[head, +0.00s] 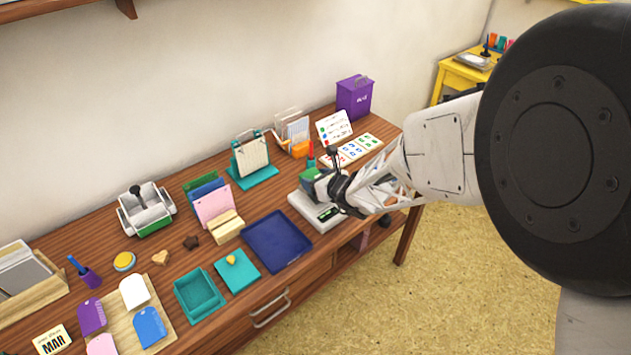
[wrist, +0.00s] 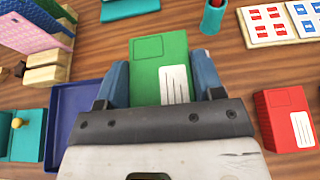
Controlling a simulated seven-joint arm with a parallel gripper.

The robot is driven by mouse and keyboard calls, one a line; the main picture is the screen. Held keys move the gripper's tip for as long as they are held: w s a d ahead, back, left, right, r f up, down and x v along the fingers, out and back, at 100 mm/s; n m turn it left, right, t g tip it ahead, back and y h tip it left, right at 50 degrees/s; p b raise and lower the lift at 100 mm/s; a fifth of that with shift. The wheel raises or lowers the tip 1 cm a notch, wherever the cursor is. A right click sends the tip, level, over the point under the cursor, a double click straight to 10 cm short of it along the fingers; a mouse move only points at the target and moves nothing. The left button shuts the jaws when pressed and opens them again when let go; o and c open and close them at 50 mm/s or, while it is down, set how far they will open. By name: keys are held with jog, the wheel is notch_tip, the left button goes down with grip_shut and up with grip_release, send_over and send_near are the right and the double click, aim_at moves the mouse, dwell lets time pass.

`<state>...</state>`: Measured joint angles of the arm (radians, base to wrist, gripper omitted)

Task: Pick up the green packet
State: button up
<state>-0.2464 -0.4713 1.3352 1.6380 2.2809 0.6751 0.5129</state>
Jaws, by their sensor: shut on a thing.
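The green packet (wrist: 150,52), a flat box with a white label, sits between the two blue fingers of my gripper (wrist: 161,72) in the wrist view. My gripper is shut on it. In the head view the green packet (head: 311,175) shows at the left of my gripper (head: 327,184), above the pale scale (head: 302,212). The gripper hides part of the packet and part of the scale. I cannot tell how high the packet is above the scale.
A red packet (wrist: 288,118) lies to the right in the wrist view. A dark blue tray (head: 277,240) is left of the scale. A teal cup (wrist: 213,15) and a picture card (wrist: 275,22) are beyond the packet. Bare wood lies between them.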

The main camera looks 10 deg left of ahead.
jog(key=s+d+r, duration=0.1)
jog(key=s+d, duration=0.4)
jog(key=s, duration=0.8)
jog(key=shift+s+r, duration=0.2)
jog(key=shift+s, duration=0.2)
jog(key=s+a+f, duration=0.2)
jog(key=s, duration=0.6)
jog(key=s+a+f, duration=0.1)
jog(key=s+f, duration=0.1)
jog(key=s, duration=0.6)
jog(key=shift+s+a+f, duration=0.3)
jog(key=shift+s+a, duration=0.05)
jog(key=shift+a, duration=0.05)
jog(key=shift+w+a, duration=0.1)
send_over(283, 249)
jog(key=shift+f, duration=0.75)
jog(key=shift+f, duration=0.1)
